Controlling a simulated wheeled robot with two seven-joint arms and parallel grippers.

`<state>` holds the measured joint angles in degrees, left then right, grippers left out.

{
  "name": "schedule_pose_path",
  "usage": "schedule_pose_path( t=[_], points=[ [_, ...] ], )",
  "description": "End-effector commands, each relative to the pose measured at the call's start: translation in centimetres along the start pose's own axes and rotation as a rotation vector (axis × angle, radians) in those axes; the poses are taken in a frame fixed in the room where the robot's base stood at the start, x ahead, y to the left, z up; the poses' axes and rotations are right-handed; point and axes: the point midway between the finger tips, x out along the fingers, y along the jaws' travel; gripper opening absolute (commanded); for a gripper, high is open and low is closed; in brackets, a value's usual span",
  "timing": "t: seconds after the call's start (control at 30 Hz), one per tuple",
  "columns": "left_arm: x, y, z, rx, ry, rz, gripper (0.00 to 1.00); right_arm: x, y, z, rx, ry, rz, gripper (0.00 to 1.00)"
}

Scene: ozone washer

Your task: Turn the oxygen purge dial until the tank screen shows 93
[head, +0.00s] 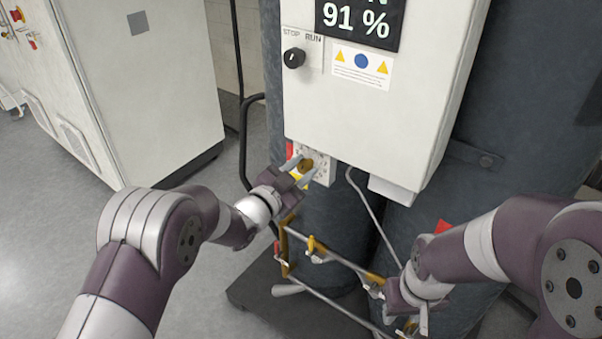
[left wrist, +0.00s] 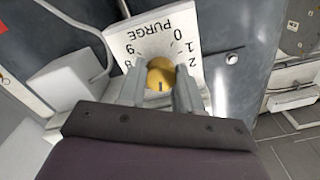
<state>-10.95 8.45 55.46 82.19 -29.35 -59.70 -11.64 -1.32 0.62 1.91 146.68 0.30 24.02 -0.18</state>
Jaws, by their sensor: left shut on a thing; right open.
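The tank screen (head: 358,20) is at the top of the white control box in the head view and reads 91 %. The oxygen purge dial (head: 306,165) is a small brass knob on a white plate below the box. It also shows in the left wrist view (left wrist: 160,77), under the word PURGE and a ring of numbers. My left gripper (head: 303,172) is shut on the dial, one finger on each side of it in the left wrist view (left wrist: 160,88). My right gripper (head: 408,328) is low at the right, open, partly cut off by the frame's bottom edge.
A black STOP/RUN knob (head: 293,58) sits on the white control box (head: 400,120). Pipework with brass valves (head: 318,250) runs below the dial, in front of dark tanks. A white cabinet (head: 150,80) stands at the left, with open floor (head: 240,190) between.

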Motion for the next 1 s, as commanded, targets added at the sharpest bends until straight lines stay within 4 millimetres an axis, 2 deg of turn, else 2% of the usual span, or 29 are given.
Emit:
schedule_pose_path(
  t=[0.37,0.4,0.47,0.5,0.83,1.0],
  points=[
    [0.0,0.0,0.1,0.006,-0.002,0.001,0.04,0.1,0.0,0.0,0.000,0.000,0.000,0.43],
    [0.0,0.0,0.1,0.006,-0.002,0.001,0.37,0.1,0.0,0.0,0.000,0.000,0.000,0.43],
    [0.0,0.0,0.1,0.006,-0.002,0.001,0.57,0.1,0.0,0.0,0.000,0.000,0.000,0.43],
    [0.0,0.0,0.1,0.006,-0.002,0.001,0.60,0.1,0.0,0.0,0.000,0.000,0.000,0.43],
    [-0.5,0.0,0.1,0.006,-0.002,0.000,0.60,0.2,0.0,0.0,0.000,0.000,0.000,0.43],
    [-3.7,-0.1,0.2,0.006,-0.003,-0.002,0.60,0.6,0.0,0.1,0.000,0.000,0.000,0.43]
  ],
)
